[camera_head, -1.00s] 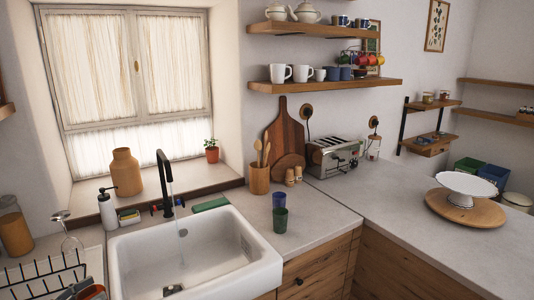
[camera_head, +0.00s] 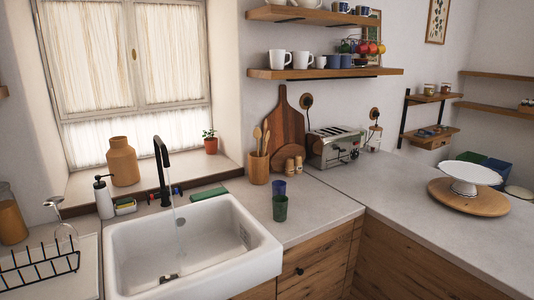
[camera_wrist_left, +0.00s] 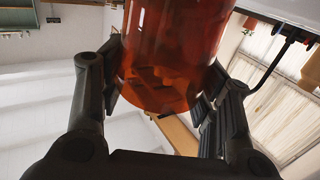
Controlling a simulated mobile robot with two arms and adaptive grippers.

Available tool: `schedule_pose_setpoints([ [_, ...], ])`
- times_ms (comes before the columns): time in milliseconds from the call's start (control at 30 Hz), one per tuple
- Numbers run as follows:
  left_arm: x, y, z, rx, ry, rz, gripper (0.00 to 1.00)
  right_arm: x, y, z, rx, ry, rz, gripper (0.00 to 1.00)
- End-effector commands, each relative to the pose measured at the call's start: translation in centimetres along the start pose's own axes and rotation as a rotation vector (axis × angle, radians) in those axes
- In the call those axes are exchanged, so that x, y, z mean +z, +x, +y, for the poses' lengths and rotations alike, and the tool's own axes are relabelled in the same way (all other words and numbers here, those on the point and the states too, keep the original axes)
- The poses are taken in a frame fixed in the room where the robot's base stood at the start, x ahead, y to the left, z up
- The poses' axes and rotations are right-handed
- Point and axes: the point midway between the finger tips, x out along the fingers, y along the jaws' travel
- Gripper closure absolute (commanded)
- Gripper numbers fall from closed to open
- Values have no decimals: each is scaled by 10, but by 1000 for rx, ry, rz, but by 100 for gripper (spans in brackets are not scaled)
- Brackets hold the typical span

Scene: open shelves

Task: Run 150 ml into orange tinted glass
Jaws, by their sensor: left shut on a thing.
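In the left wrist view my left gripper (camera_wrist_left: 162,95) is shut on the orange tinted glass (camera_wrist_left: 172,45), with a dark finger on each side of it. The glass's top is cut off by the picture edge, and I cannot tell whether it holds water. Neither gripper shows in the head view. The black faucet (camera_head: 161,158) stands behind the white sink (camera_head: 262,255).
A soap dispenser (camera_head: 104,198) and a sponge holder (camera_head: 125,206) stand left of the faucet. A black dish rack (camera_head: 40,270) is at the left. The right counter has clear room.

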Motion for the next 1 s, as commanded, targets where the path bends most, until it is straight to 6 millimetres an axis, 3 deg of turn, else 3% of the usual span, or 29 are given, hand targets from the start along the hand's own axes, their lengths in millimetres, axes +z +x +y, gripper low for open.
schedule_pose_setpoints([
  [33, -3, -3, 13, -32, -6, 7, 88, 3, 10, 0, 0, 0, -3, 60],
  [200, -28, -20, 30, -184, -6, 8, 88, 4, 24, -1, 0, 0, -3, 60],
  [500, -62, -58, 24, -414, -4, 3, 88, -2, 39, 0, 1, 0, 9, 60],
  [1000, -66, -69, 23, -450, -6, 2, 88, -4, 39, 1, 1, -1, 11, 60],
])
